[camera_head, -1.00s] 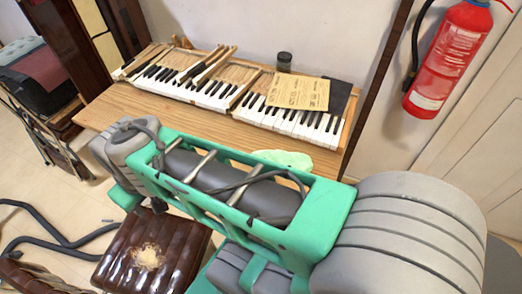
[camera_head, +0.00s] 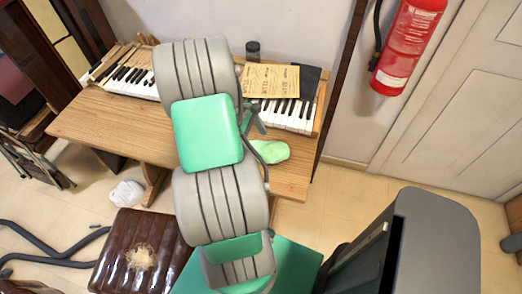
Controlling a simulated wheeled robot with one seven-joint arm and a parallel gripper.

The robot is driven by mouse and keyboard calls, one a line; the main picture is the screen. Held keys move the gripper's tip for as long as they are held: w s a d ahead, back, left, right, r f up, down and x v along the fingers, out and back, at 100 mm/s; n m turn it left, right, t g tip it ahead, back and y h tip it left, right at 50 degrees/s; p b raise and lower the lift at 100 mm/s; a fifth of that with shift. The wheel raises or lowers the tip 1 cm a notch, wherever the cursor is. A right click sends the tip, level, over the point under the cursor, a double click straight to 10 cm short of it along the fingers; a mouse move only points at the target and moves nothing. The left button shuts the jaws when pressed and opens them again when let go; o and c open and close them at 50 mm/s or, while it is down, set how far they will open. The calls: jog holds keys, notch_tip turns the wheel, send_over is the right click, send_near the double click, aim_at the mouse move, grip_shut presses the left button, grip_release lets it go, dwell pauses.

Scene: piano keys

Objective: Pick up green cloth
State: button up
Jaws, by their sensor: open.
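The green cloth (camera_head: 271,152) is a pale green, crumpled piece lying on the wooden desk (camera_head: 120,121), in front of the right part of the keyboard. My grey and green arm reaches over the desk just left of the cloth and hides the desk behind it. My gripper (camera_head: 258,121) shows only in part at the arm's right side, dark and small, above and beyond the cloth in the picture. It is open, and the cloth lies apart from it. A dark cable of my arm passes close to the cloth's left end.
Piano keys (camera_head: 289,115) run along the back of the desk. A yellowed paper (camera_head: 270,80) and a dark jar (camera_head: 253,50) lie behind them. A brown padded stool (camera_head: 135,252) stands in front. A red fire extinguisher (camera_head: 408,45) hangs at right.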

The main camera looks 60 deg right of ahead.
aim_at(258, 145)
jog(key=x, duration=0.3)
jog(key=shift+f, duration=0.4)
jog(key=c, duration=1.2)
jog(key=shift+r, duration=0.2)
jog(key=shift+r, duration=0.35)
notch_tip(258, 145, up, 3)
jog(key=shift+w+a+f, duration=0.1)
jog(key=shift+a+f, duration=0.05)
jog(key=shift+f, duration=0.05)
jog(key=w+a+r, duration=0.1)
jog(key=a+r, duration=0.8)
jog(key=a, duration=0.4)
jog(key=shift+a+r+b, duration=0.2)
jog(key=shift+a+b, duration=0.15)
jog(key=shift+b, duration=0.1)
